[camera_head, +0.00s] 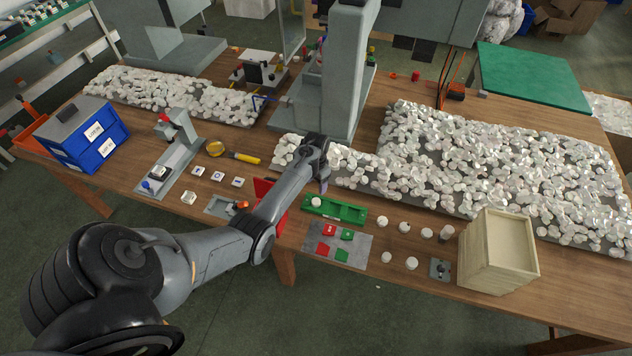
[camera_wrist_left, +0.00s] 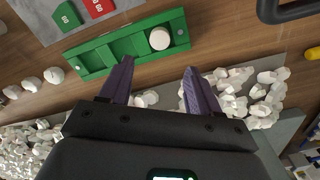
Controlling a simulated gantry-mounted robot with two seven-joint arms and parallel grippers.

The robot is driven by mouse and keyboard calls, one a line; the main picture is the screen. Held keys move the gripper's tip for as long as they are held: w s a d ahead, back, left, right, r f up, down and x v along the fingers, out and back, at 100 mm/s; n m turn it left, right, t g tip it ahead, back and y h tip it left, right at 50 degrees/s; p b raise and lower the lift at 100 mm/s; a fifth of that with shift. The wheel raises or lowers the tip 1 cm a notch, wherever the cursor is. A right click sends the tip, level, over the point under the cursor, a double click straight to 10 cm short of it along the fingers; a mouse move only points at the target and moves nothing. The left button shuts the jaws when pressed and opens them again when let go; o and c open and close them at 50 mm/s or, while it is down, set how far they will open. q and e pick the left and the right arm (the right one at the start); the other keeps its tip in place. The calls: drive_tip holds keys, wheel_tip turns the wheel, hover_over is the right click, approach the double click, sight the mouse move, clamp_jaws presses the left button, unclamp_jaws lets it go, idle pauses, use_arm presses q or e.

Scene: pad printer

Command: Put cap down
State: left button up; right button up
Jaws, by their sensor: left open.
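A white cap (camera_head: 316,202) sits in the left end of a green tray (camera_head: 345,212) on the table. In the left wrist view the same cap (camera_wrist_left: 159,38) lies in a compartment of the green tray (camera_wrist_left: 95,59). My left gripper (camera_head: 323,186) is above and just behind the tray in the head view. In the left wrist view its purple fingers (camera_wrist_left: 158,66) are spread with nothing between them, and the cap lies beyond the tips, apart from them. My right gripper is not in view.
Several loose white caps (camera_head: 404,227) lie right of the tray, near a wooden box (camera_head: 497,262). A grey plate (camera_head: 356,257) with red and green blocks lies in front. Heaps of white caps (camera_head: 480,160) cover mats behind. A printer column (camera_head: 345,90) stands behind my gripper.

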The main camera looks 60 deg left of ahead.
use_arm(q)
drive_tip(key=s+d+r+m+t, duration=0.1)
drive_tip(key=s+d+r, duration=0.3)
drive_tip(key=s+d, duration=0.3)
drive_tip(key=s+d+r+m+t, duration=0.1)
drive_tip(key=s+d+r, duration=0.4)
drive_tip(key=d, duration=1.1)
drive_tip(key=s+d+r+m+t+p, duration=0.1)
drive_tip(key=s+d+r+m, duration=0.1)
drive_tip(key=s+d+r, duration=0.3)
drive_tip(key=s+d, duration=0.4)
drive_tip(key=d, duration=0.3)
drive_tip(key=shift+s+t, duration=0.2)
drive_tip(key=shift+t, duration=0.1)
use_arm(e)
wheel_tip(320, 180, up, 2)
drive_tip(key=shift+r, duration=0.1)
use_arm(q)
drive_tip(key=shift+r, duration=0.15)
